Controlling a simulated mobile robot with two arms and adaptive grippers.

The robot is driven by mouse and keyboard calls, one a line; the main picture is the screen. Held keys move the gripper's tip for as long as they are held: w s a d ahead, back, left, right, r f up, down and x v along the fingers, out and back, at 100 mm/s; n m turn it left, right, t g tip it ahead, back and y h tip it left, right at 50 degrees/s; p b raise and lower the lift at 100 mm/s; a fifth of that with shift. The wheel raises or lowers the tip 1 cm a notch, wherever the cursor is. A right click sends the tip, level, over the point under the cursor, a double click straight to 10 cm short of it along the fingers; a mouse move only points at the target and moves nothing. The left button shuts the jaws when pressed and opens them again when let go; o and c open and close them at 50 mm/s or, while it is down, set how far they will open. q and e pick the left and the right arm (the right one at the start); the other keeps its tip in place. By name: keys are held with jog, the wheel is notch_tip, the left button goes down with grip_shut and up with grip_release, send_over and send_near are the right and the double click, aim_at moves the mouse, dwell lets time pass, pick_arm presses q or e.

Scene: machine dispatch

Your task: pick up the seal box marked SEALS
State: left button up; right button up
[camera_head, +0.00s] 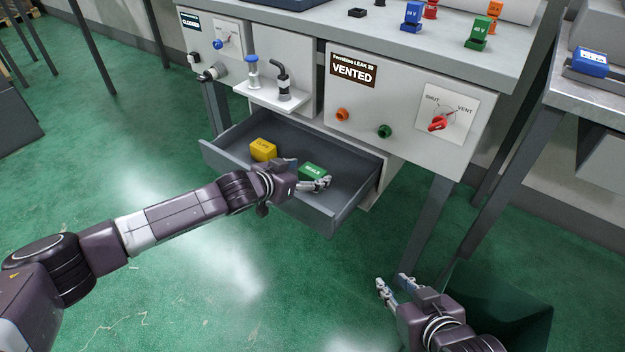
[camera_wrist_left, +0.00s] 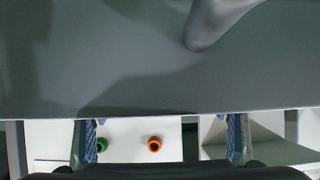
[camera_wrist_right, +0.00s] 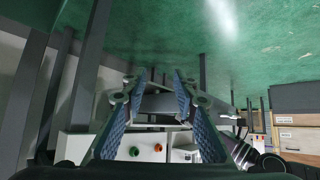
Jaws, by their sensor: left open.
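The green seal box (camera_head: 314,170), with a small white marking too small to read surely, lies in the open grey drawer (camera_head: 222,158). My left gripper (camera_head: 318,184) is over the drawer, at the near side of the green box, and hides part of it. Whether it touches the box I cannot tell. In the left wrist view the fingers of my left gripper (camera_wrist_left: 160,140) stand wide apart with no box visible between them. My right gripper (camera_head: 394,283) is low at the right, away from the drawer; in the right wrist view its fingers (camera_wrist_right: 158,80) are apart and empty.
A yellow box (camera_head: 263,149) lies left of the green one in the drawer. Above is the bench with a VENTED panel (camera_head: 353,70), a red knob (camera_head: 438,123) and a small shelf (camera_head: 270,95). A dark green bin (camera_head: 510,305) stands beside my right gripper.

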pick_arm(q)
jog(key=shift+w+d+f, duration=0.3)
jog(key=shift+w, duration=0.15)
pick_arm(e)
jog(key=shift+w+a+r+t, duration=0.2)
jog(key=shift+w+r+t, duration=0.15)
jog(key=shift+w+r, duration=0.15)
jog(key=shift+w+a+r+t, duration=0.15)
jog(key=shift+w+r+t, duration=0.2)
jog(key=shift+w+r, duration=0.1)
pick_arm(q)
jog(key=shift+c, duration=0.4)
jog(key=c, duration=1.2)
jog(key=shift+r, duration=0.15)
pick_arm(e)
jog(key=shift+s+f, duration=0.1)
